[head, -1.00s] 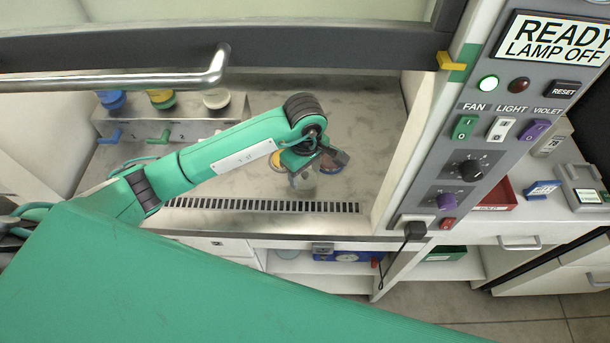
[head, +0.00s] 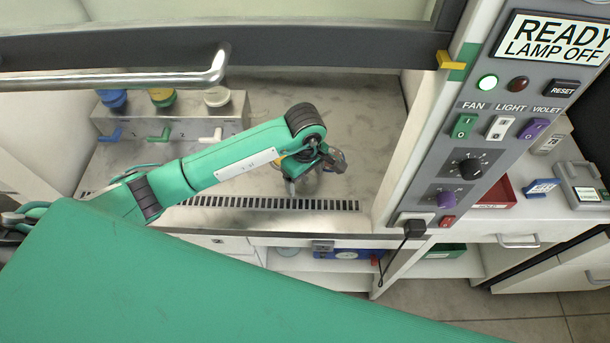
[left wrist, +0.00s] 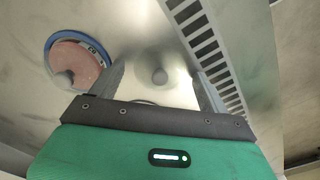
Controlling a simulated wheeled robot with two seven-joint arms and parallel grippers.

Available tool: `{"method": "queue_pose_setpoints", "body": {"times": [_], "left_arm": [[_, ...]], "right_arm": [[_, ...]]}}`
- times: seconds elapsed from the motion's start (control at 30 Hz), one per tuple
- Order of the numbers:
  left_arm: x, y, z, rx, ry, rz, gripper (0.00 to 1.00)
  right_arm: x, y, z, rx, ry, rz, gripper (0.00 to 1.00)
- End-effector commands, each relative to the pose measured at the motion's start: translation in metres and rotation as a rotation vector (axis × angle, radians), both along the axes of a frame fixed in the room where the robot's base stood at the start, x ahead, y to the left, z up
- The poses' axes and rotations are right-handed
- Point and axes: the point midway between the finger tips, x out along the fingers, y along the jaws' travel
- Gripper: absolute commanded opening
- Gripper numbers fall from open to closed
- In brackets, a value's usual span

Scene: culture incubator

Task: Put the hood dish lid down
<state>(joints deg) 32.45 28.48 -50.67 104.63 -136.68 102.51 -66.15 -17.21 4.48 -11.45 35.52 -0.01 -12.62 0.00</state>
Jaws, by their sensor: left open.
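My left gripper (head: 312,176) is over the steel hood floor, behind the slotted grille. In the left wrist view its two fingers (left wrist: 158,68) are apart. Between them shows a small grey round knob (left wrist: 159,76), apparently that of the clear hood dish lid (head: 311,187), whose outline is faint. The lid appears to be at the floor under the gripper; exact contact cannot be told. A blue-rimmed dish with pink contents (left wrist: 84,62) sits to the left of the fingers in the wrist view, with another small grey knob shape at its edge. My right gripper is out of view.
The raised sash with its handle bar (head: 120,80) crosses above my arm. A steel rack (head: 180,128) with blue, yellow-green and white caps stands at the back left. The slotted grille (head: 260,204) runs along the front. The control panel post (head: 430,150) bounds the right side.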

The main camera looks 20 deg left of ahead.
Motion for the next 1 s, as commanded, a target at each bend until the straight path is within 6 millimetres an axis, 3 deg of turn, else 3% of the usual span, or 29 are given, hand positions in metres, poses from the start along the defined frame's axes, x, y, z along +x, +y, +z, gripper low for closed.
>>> {"method": "queue_pose_setpoints", "body": {"times": [0.1, 0.17, 0.7, 1.0], "left_arm": [[0.000, 0.000, 0.005, 0.000, 0.001, 0.000, 0.79], [0.001, 0.000, 0.010, -0.001, -0.003, -0.001, 0.79], [0.001, 0.000, 0.107, 0.000, -0.004, -0.001, 0.79], [0.000, 0.000, 0.123, 0.000, 0.000, 0.001, 0.79]], "right_arm": [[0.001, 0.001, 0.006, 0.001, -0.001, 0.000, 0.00], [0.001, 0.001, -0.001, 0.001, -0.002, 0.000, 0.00], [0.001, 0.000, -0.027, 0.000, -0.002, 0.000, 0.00], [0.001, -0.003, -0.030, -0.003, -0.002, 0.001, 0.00]]}}
